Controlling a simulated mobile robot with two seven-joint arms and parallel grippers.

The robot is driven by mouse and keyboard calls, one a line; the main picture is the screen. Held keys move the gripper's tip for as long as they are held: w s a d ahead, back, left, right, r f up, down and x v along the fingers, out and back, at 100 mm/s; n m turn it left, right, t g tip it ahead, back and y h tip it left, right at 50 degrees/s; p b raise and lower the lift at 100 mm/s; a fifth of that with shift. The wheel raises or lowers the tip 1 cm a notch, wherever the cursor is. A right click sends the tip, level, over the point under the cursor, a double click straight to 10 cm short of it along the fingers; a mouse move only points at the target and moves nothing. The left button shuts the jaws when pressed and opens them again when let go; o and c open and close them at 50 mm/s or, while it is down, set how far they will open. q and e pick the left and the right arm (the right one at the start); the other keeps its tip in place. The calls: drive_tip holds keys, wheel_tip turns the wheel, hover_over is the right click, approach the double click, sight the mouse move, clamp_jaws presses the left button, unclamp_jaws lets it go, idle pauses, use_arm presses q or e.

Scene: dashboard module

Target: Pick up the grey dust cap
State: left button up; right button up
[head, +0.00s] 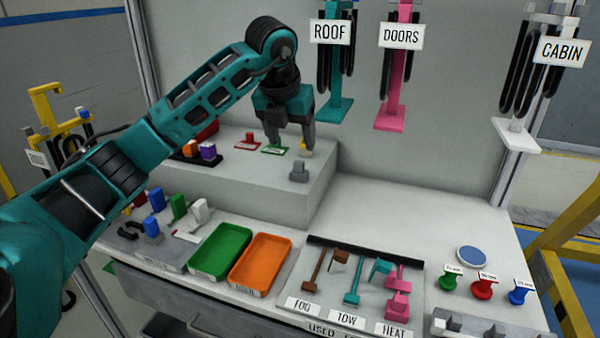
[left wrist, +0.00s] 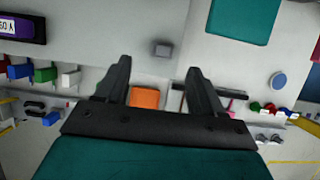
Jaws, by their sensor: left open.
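A small grey block-shaped piece, which looks like the grey dust cap (head: 299,170), sits on top of the raised light-grey block near its front right edge. It also shows in the left wrist view (left wrist: 162,49), just beyond the fingertips and roughly centred between them. My left gripper (head: 289,146) is open and empty, pointing down above and a little behind the cap in the head view. The gripper also shows in the left wrist view (left wrist: 158,66) with its fingers apart and nothing between them. My right gripper is not in view.
Below stand a green tray (head: 221,250) and an orange tray (head: 261,261). Teal and pink holders hang on the back panel.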

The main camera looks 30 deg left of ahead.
sight(298, 162)
use_arm(q)
drive_tip(key=x, duration=0.6)
drive_tip(key=b+x, duration=0.1)
drive_tip(key=x, duration=0.2)
drive_tip(key=shift+d, duration=0.3)
drive_tip(key=shift+c, duration=0.3)
clamp_jaws()
